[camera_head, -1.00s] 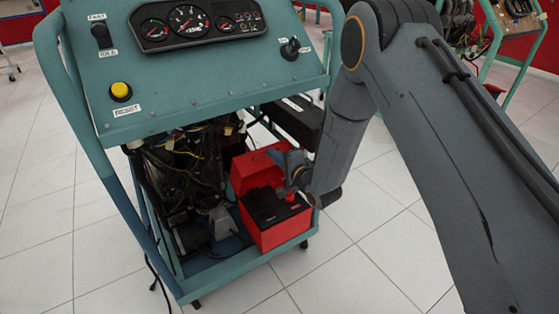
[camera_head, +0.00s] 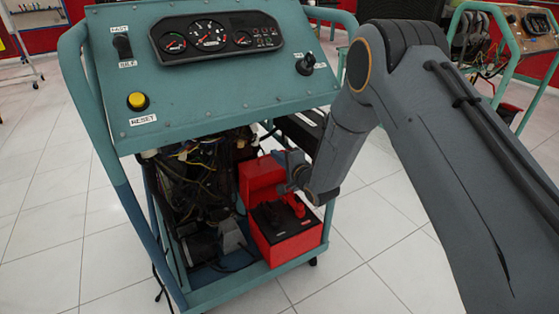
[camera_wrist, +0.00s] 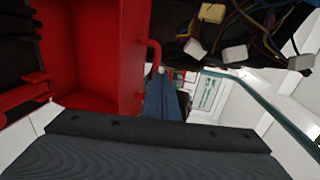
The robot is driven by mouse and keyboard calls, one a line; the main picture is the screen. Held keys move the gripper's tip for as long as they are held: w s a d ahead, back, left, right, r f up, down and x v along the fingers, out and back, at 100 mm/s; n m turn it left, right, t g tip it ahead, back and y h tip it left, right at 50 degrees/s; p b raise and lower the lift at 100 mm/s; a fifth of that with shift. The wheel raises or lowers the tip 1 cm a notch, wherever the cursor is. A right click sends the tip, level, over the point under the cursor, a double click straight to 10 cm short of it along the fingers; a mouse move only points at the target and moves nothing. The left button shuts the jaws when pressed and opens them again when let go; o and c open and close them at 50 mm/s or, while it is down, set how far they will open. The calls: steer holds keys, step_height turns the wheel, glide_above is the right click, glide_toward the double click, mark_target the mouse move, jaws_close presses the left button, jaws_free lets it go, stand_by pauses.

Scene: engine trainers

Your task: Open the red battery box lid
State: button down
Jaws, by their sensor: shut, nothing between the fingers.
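The red battery box (camera_head: 288,250) sits on the lower shelf of the teal engine trainer. Its red lid (camera_head: 260,178) is raised and stands roughly upright at the back of the box. The black battery top (camera_head: 272,218) shows below it, with red parts on top. My gripper (camera_head: 284,160) is shut and empty, in front of the lid at its right side. Whether it touches the lid cannot be told. In the wrist view the red lid (camera_wrist: 95,45) is close, with a red handle (camera_wrist: 153,55) on its side. My arm hides the box's right back part.
The trainer's gauge panel (camera_head: 215,65) overhangs the box. Loose wiring (camera_head: 195,175) is left of the lid, also close in the wrist view (camera_wrist: 235,30). White tiled floor (camera_head: 375,245) is free at right.

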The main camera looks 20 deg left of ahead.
steer(key=s+d+r+n+g+h+p, duration=0.1)
steer(key=s+d+r+n+h, duration=0.25)
steer(key=d, duration=0.55)
steer(key=s+d+r+g+h+p, duration=0.1)
steer(key=s+d+r+h+p, duration=0.15)
steer(key=s+d+r, duration=0.4)
steer(key=s+d+r+n+g+h+p, duration=0.1)
steer(key=s+d+r+n+h, duration=0.3)
steer(key=d, duration=0.8)
steer(key=s+d+r+n+g+h, duration=0.1)
steer(key=s+d+r+g, duration=0.2)
steer(key=s, duration=0.6)
steer(key=s+d+r+n+g, duration=0.1)
steer(key=s+d+r+g, duration=0.15)
steer(key=s+d, duration=0.45)
steer(key=s+d+r+n+g+h, duration=0.1)
steer(key=s+d+r+g, duration=0.15)
steer(key=s, duration=0.85)
steer(key=d+r+m+p, duration=0.2)
steer(key=d+r+p, duration=0.6)
steer(key=p, duration=0.9)
steer(key=shift+d+r+m+t, duration=0.3)
steer(key=shift+d+r+m, duration=0.1)
steer(key=shift+r, duration=0.55)
